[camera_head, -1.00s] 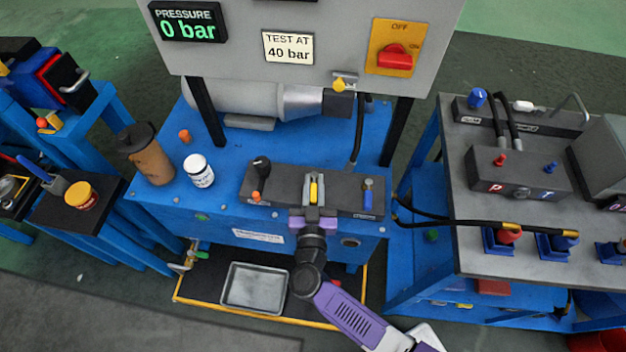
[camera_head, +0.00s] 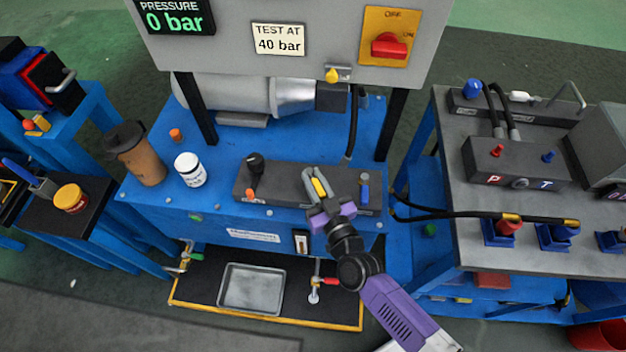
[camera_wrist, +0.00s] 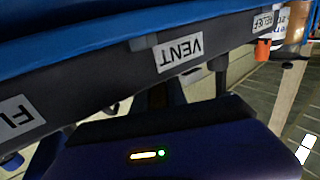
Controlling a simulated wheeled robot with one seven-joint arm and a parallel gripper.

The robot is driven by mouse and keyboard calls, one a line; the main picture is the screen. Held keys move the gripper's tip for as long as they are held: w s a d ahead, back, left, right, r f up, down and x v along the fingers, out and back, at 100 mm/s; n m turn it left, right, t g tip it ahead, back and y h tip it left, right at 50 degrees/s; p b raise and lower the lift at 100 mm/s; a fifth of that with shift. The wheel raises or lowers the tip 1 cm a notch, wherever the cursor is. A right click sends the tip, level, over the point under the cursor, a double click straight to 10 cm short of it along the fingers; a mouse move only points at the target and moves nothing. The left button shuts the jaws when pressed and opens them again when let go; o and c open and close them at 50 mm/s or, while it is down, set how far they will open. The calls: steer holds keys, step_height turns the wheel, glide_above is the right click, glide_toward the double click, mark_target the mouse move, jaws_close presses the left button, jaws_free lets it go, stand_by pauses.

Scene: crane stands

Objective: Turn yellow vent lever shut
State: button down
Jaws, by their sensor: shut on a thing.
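The yellow vent lever (camera_head: 320,188) is on top of the dark valve block (camera_head: 281,185) on the blue bench. My gripper (camera_head: 316,177) is shut on the yellow lever, with a grey finger on each side of it. The lever and fingers lie slanted, their far end leaning left in the head view. In the wrist view, the white VENT label (camera_wrist: 180,53) shows on the block's front. The dark purple gripper body fills the bottom of that view, and I cannot make out the lever there.
A white jar (camera_head: 191,170) and a brown cup (camera_head: 139,155) stand left. Black hoses (camera_head: 440,212) run to the right bench.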

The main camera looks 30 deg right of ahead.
mark_target(323, 199)
steer(key=c, duration=1.3)
jaws_free()
steer(key=shift+s, duration=0.15)
steer(key=s, duration=0.7)
steer(key=shift+s+a, duration=0.3)
steer(key=shift+a, duration=0.1)
steer(key=shift+c, duration=0.3)
